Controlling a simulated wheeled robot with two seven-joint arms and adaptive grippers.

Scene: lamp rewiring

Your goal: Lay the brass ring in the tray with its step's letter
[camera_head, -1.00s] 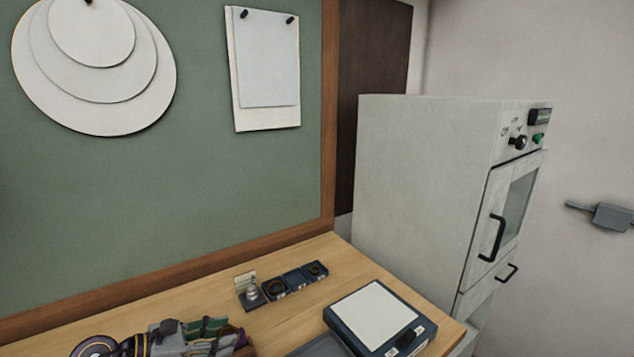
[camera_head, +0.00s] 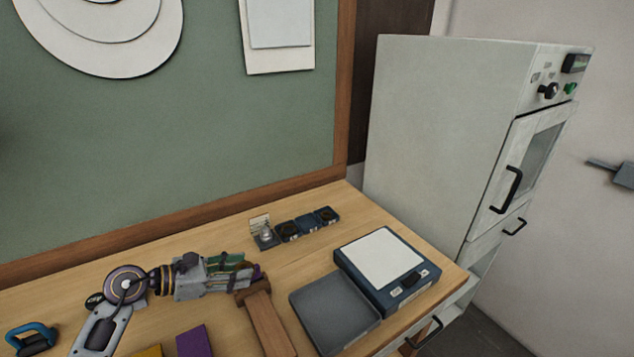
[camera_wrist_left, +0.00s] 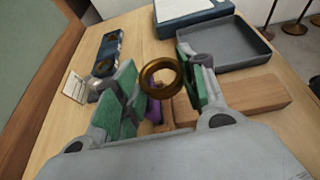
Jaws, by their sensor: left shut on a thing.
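My left gripper (camera_head: 250,268) reaches in from the left, low over the bench. It also shows in the left wrist view (camera_wrist_left: 160,88), its green-padded fingers shut on the brass ring (camera_wrist_left: 161,77). The ring is tilted so I look through its hole; I cannot make it out in the head view. A row of small dark blue trays (camera_head: 307,225) stands behind and right of the gripper, also in the left wrist view (camera_wrist_left: 111,48). At least two hold dark round parts. Their letters are too small to read. My right gripper is not in view.
A wooden block piece (camera_head: 268,322) lies below the gripper. A grey open tray (camera_head: 330,318) and a blue device with a white top (camera_head: 385,262) are to the right. A small card (camera_head: 260,222) stands by a silver part (camera_head: 266,235). A purple block (camera_head: 195,342) is in front.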

